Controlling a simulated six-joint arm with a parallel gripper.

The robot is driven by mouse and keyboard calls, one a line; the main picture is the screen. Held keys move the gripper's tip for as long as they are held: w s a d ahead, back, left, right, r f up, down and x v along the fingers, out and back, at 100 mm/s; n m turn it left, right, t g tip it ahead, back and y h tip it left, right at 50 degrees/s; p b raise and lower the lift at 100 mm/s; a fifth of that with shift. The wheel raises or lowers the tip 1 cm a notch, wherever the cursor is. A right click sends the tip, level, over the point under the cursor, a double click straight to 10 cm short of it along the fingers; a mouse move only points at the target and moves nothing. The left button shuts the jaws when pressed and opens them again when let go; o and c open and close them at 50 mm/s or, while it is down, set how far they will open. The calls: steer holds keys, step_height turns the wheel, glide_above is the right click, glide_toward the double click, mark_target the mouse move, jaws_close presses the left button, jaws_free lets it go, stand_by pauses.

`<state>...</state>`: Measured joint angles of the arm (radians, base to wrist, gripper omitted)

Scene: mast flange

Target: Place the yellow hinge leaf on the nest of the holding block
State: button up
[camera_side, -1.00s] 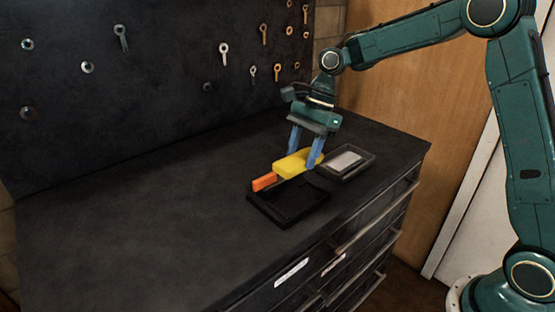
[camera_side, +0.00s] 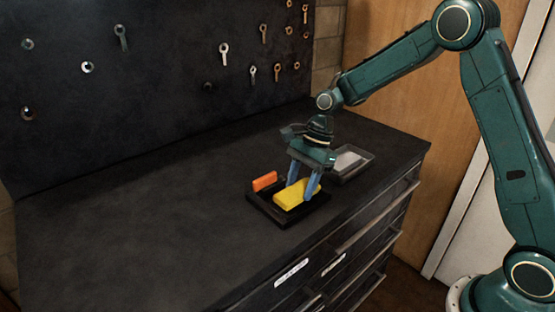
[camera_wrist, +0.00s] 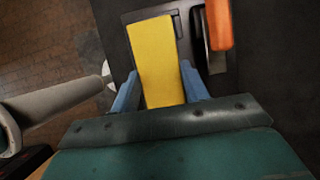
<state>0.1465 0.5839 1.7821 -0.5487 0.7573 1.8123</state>
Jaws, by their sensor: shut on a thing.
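The yellow hinge leaf (camera_side: 296,194) is a flat block between the blue fingers of my gripper (camera_side: 304,189). It sits low at the black holding block (camera_side: 273,214), over its front part. I cannot tell whether it touches the bottom of the nest. The wrist view shows the yellow leaf (camera_wrist: 157,60) lengthwise between both fingers of my gripper (camera_wrist: 160,88), with the holding block (camera_wrist: 130,18) under it. An orange piece (camera_side: 265,181) stands at the block's back left edge, apart from the leaf; it also shows in the wrist view (camera_wrist: 218,25).
A dark tray with a light grey plate (camera_side: 345,161) lies behind my gripper, near the bench's right end. The bench top (camera_side: 130,220) is clear to the left. A dark tool board (camera_side: 160,80) with hanging keys stands behind.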

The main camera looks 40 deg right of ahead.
steer(key=shift+f, duration=0.5)
steer(key=shift+f, duration=0.15)
steer(key=o, duration=1.3)
steer(key=v, duration=1.2)
